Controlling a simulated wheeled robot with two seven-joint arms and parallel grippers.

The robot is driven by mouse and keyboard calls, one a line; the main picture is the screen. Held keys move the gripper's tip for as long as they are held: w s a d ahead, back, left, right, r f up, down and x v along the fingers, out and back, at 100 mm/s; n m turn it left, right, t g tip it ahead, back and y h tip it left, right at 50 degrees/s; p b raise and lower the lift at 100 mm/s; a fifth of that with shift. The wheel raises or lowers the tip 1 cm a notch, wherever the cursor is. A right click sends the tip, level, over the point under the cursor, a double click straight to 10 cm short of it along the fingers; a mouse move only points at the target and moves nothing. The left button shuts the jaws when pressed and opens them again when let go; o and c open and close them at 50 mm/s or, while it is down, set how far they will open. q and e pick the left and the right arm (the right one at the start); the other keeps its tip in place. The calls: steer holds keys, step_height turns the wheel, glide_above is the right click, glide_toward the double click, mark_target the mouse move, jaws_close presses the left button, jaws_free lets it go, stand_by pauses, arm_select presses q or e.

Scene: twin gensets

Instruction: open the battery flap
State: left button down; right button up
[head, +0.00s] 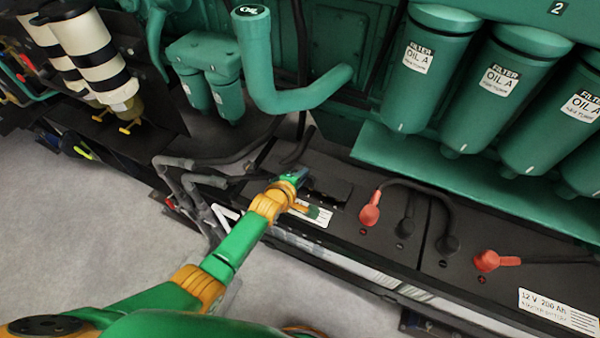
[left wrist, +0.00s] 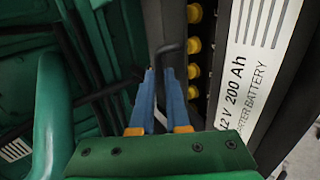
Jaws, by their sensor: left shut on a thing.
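The left battery (head: 338,210) is a long black box with a white label. Its label and a row of yellow caps (left wrist: 194,45) show in the left wrist view. The dark battery flap (left wrist: 164,22) shows beside the caps, which are uncovered, so it appears at least partly raised; its exact angle is unclear. A thin black handle (left wrist: 170,48) projects from it. My left gripper (head: 301,174) is at the battery top. In the left wrist view its blue fingers (left wrist: 161,78) are closed at the handle, partly hiding the grip. My right gripper is not in view.
Red (head: 370,210) and black terminal covers with cables lie to the right. Green oil filters (head: 432,75) and a green pipe (head: 258,70) overhang behind. Grey hoses (head: 195,180) run left of the battery. Open floor (head: 70,220) lies at the left.

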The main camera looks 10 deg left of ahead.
arm_select(q)
steer(key=shift+w+d+r+g, duration=0.2)
steer(key=shift+w+r+g, duration=0.3)
steer(key=shift+r, duration=0.1)
steer(key=shift+w+d+r+y+p, duration=0.1)
steer(key=shift+w+r+y+p, duration=0.2)
steer(key=shift+w, duration=0.1)
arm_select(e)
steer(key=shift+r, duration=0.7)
arm_select(q)
steer(key=c, duration=1.2)
jaws_free()
steer(key=shift+s+r+p, duration=0.25)
steer(key=shift+r+p, duration=0.2)
steer(key=shift+p, duration=0.05)
steer(key=p+v, duration=0.3)
steer(key=v, duration=0.3)
steer(key=shift+s, duration=0.1)
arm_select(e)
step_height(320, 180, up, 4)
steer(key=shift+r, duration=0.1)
arm_select(q)
steer(key=shift+f, duration=0.1)
